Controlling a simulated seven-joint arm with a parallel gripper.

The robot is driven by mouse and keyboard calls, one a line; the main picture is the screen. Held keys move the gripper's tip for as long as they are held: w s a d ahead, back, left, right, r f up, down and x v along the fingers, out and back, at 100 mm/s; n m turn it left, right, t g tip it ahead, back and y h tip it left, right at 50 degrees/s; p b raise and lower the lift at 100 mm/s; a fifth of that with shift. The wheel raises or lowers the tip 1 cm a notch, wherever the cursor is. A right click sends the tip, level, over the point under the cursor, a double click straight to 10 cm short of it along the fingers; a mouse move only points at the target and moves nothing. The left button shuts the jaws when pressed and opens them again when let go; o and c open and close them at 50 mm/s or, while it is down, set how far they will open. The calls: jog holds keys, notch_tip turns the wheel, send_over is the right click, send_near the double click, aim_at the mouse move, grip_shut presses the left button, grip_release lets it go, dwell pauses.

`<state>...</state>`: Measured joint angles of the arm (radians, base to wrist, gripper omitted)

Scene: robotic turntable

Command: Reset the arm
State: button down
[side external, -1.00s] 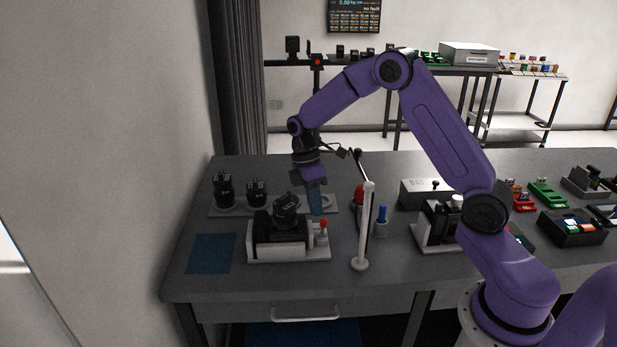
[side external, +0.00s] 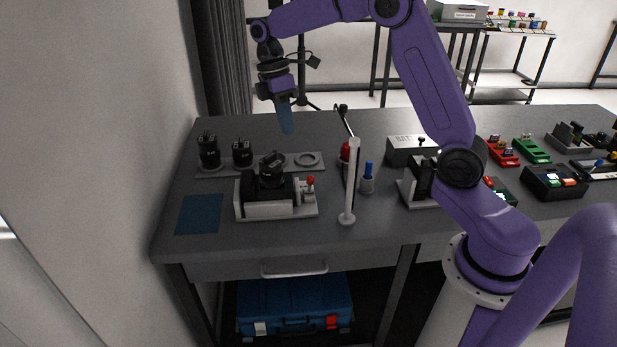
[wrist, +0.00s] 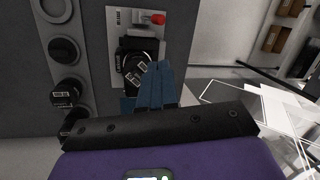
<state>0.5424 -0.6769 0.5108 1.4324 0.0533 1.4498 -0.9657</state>
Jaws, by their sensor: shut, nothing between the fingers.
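My gripper (side external: 287,131) hangs in the air above the back left of the table, pointing down with a slight tilt. Its blue fingers are together and empty. Below and left of it in the side view is a pale fixture (side external: 275,212) holding a tilted black cylindrical part (side external: 271,169); a red-tipped lever (side external: 310,182) stands at its right end. In the wrist view my gripper (wrist: 160,66) shows its closed fingers in front of the fixture (wrist: 119,20) and partly covers the black part (wrist: 134,65).
A white post (side external: 350,185), a blue-topped holder (side external: 368,175) and a grey box (side external: 408,151) stand to the right. A blue mat (side external: 199,214) lies at the front left. The table's back strip is clear.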

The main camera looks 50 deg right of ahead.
jog(key=s+a+t, duration=0.1)
jog(key=s+a, duration=0.3)
jog(key=s, duration=0.4)
jog(key=s+a+t, duration=0.1)
jog(key=s+a, duration=0.4)
jog(key=s, duration=0.3)
jog(key=s+d+f, duration=0.1)
jog(key=s, duration=0.7)
jog(key=s+d+f+t, duration=0.1)
jog(key=s+d, duration=0.1)
jog(key=s, duration=0.6)
jog(key=shift+s+f, duration=0.15)
jog(key=shift+f, duration=0.1)
